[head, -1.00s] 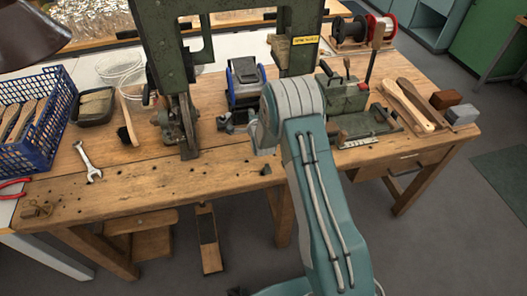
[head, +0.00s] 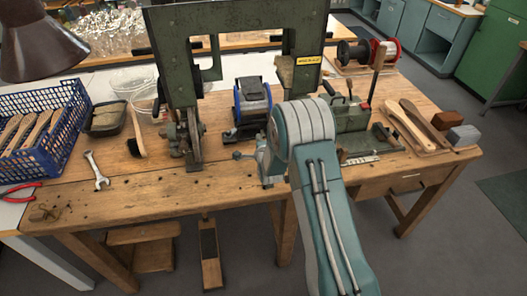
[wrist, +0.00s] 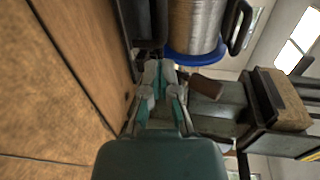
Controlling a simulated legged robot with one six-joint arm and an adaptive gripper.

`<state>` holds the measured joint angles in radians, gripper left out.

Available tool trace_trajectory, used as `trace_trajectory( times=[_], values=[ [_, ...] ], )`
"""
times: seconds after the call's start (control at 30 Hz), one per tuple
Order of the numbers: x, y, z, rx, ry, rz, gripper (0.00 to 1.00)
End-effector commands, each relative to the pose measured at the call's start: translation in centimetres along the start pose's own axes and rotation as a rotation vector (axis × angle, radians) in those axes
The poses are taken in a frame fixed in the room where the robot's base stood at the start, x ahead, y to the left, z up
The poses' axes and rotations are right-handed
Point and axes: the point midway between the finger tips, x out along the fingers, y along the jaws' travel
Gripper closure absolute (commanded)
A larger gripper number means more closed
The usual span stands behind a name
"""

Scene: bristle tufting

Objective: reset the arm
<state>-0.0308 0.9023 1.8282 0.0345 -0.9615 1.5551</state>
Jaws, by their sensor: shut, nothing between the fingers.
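My arm reaches over the front of the wooden workbench (head: 150,196) in the head view, and its wrist bends down there. In that view the arm hides most of the gripper. In the wrist view my gripper (wrist: 160,76) is shut and empty, with its pale, teal-edged fingers together. A spool of silver wire with a blue flange (wrist: 196,30) lies beyond the fingertips. The blue-sided device (head: 251,103) stands just behind my wrist in the head view.
A green press frame (head: 176,70) stands behind. A blue crate (head: 62,150), wrench (head: 97,172) and brush (head: 135,133) lie left. A green fixture (head: 352,116), wooden handles (head: 408,125) and blocks lie right. The front bench strip is mostly clear.

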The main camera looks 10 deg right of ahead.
Motion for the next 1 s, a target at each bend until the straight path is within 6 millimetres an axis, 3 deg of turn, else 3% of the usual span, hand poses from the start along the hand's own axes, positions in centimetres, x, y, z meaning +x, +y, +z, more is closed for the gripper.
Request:
trace_trajectory(
  times=[0.4, 0.77, 0.87, 1.0],
  values=[
    [-6.2, 0.0, 0.0, 0.000, 0.000, 0.000, 1.00],
    [-7.3, -0.2, 0.0, -0.006, 0.000, 0.003, 1.00],
    [-7.6, -1.8, 0.0, -0.050, -0.001, 0.023, 1.00],
    [-9.2, -5.4, -0.2, -0.184, -0.012, 0.094, 1.00]
  ],
)
